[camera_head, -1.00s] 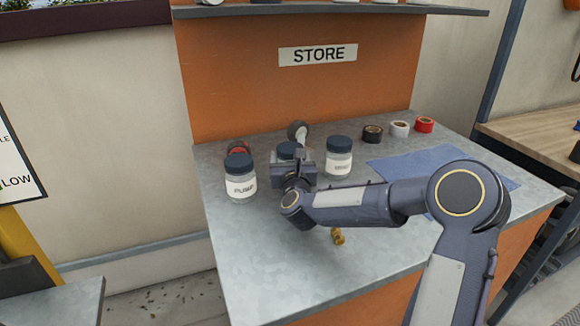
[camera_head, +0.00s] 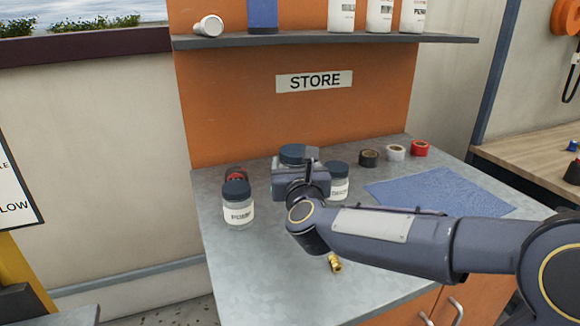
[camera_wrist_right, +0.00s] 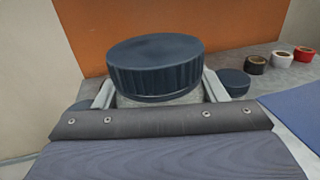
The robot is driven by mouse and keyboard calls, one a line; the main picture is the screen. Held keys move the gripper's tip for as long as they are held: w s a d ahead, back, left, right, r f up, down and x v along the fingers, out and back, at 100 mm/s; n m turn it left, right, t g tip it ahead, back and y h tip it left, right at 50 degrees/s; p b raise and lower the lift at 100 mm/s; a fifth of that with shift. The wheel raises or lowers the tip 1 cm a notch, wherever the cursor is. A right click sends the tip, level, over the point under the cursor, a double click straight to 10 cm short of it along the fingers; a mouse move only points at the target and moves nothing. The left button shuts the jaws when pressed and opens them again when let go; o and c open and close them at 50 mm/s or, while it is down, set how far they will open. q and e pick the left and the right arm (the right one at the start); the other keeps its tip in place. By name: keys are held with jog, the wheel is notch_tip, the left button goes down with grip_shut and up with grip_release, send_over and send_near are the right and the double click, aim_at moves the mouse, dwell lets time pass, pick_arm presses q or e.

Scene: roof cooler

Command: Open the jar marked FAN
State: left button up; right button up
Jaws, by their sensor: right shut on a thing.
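My right gripper (camera_head: 296,168) is shut on the middle jar (camera_head: 291,153), holding it above the bench. In the right wrist view, the fingers of my gripper (camera_wrist_right: 159,92) clasp the glass of the jar (camera_wrist_right: 155,68) just below its ribbed dark blue lid. The lid is on and the jar looks about upright. Its label is hidden, so I cannot read FAN on it. A jar that seems marked PUMP (camera_head: 238,208) stands to its left. Another labelled jar (camera_head: 338,182) stands to its right, partly covered by the gripper. My left gripper is not in view.
Black, white and red tape rolls (camera_head: 395,153) sit at the back right beside a blue cloth (camera_head: 440,192). A small brass part (camera_head: 335,263) lies below my arm. A red item (camera_head: 236,174) is behind the left jar. A shelf (camera_head: 330,40) hangs above. The bench's front left is clear.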

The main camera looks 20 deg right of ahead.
aim_at(298, 165)
jog(key=shift+s+a+r, duration=0.15)
jog(key=shift+s+r, duration=0.1)
jog(key=shift+s, duration=0.3)
jog(key=shift+s+a+r, duration=0.1)
jog(key=shift+s+r, duration=0.2)
jog(key=shift+s, duration=0.3)
jog(key=shift+s+a+r, duration=0.15)
jog(key=shift+s+r, duration=0.1)
jog(key=shift+s, duration=0.3)
jog(key=o, duration=0.6)
jog(key=shift+c, duration=0.2)
jog(key=c, duration=0.9)
jog(key=shift+o, duration=0.2)
